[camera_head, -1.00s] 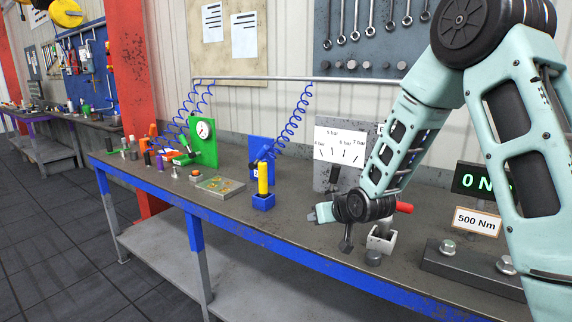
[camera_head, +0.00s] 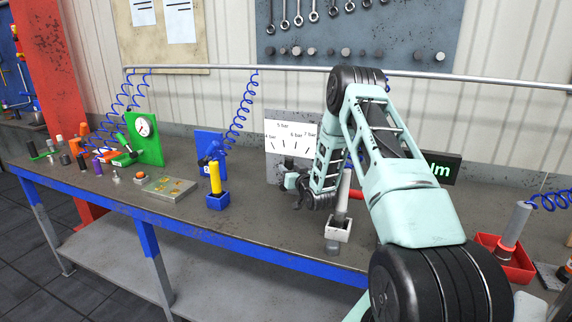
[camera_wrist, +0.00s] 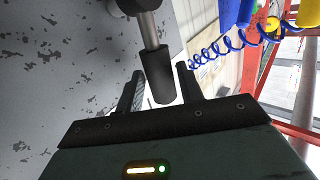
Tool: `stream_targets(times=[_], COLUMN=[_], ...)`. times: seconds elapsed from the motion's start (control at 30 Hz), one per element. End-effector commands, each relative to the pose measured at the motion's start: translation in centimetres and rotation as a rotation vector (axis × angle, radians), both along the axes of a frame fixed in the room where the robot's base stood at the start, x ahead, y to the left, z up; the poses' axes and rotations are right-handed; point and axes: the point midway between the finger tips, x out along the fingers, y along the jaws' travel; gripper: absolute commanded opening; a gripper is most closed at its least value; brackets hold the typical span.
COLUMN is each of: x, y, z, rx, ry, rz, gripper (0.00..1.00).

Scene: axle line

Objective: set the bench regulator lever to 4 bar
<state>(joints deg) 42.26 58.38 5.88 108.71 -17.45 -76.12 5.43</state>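The bench regulator is a grey panel with a white scale (camera_head: 290,135) marked 4, 5, 6 and 7 bar, standing at the back of the bench. Its lever, a silver rod with a black grip (camera_wrist: 162,76), shows in the wrist view. My gripper (camera_wrist: 160,72) is open, with one finger on each side of the grip's end and light gaps visible. In the head view my gripper (camera_head: 292,182) is in front of the panel's lower part. The lever is mostly hidden there, so I cannot tell which mark it points to.
A blue stand with a yellow-handled tool (camera_head: 215,180) is left of the regulator. A white holder (camera_head: 338,230) is below my forearm, near the bench's front edge. A red tray (camera_head: 505,262) is at right. The bench between the yellow tool and regulator is clear.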

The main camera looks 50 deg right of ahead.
Motion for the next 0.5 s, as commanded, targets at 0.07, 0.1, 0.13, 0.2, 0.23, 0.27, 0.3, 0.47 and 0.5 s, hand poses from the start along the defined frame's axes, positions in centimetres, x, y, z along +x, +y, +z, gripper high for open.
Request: stream_targets(times=[0.07,0.1,0.13,0.2,0.23,0.27,0.3,0.47,0.5], x=[0.9,1.2,1.4,1.7,1.8,1.8,1.9,1.9,1.9], y=[-0.3,-0.5,-0.5,-0.7,-0.7,-0.7,-0.7,-0.7,-0.7], z=[0.2,0.1,0.1,0.1,0.1,0.1,0.0,0.0,0.0], rx=[0.000,0.000,0.000,0.000,0.000,0.000,0.001,0.000,0.000], ry=[0.000,0.000,0.000,-0.001,-0.001,0.000,0.000,0.001,0.001], rz=[0.000,0.000,0.000,0.000,0.000,0.000,0.000,0.000,0.000], gripper=[0.37,0.37,0.37,0.37,0.37,0.37,0.37,0.37,0.37])
